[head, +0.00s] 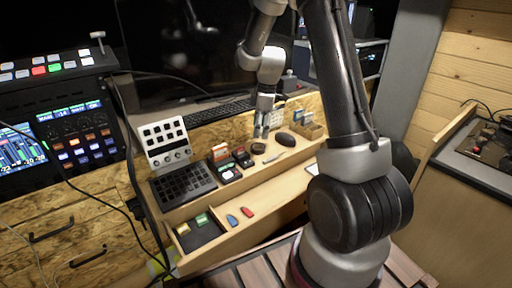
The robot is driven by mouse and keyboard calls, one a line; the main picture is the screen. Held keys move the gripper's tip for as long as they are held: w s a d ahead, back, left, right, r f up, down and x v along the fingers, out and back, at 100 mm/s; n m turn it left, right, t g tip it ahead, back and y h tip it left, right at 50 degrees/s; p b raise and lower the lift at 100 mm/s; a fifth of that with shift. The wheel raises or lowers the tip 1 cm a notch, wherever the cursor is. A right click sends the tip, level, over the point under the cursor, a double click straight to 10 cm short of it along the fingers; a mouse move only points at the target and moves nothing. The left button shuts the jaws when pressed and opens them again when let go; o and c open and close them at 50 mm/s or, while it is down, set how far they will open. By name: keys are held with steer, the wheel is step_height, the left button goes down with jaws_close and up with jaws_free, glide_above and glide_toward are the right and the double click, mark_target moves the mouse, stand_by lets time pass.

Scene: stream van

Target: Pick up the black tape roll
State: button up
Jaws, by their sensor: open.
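My gripper (261,133) points down above the wooden desk shelf, in front of the keyboard, with its fingers apart and nothing seen between them. A dark rounded object (285,139) lies on the shelf just right of the fingertips; it looks like a mouse, but it is too small to be sure. A small dark round piece (258,148) lies just below the fingertips in the picture. I cannot tell for certain which thing, if any, is the black tape roll. My arm hides part of the shelf's right side.
A black keypad (183,186) and small boxes (230,172) stand left of the gripper. A keyboard (222,112) and a large dark monitor (180,50) are behind. Small card holders (308,128) stand at right. The lower ledge holds blue (232,220) and red (247,212) pieces.

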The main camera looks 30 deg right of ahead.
mark_target(259, 144)
steer(key=shift+n, duration=0.3)
steer(key=f, duration=0.5)
steer(key=w+f, duration=0.1)
steer(key=f, duration=0.1)
steer(key=shift+a+f, duration=0.2)
steer(key=shift+f, duration=0.2)
steer(key=c, duration=1.1)
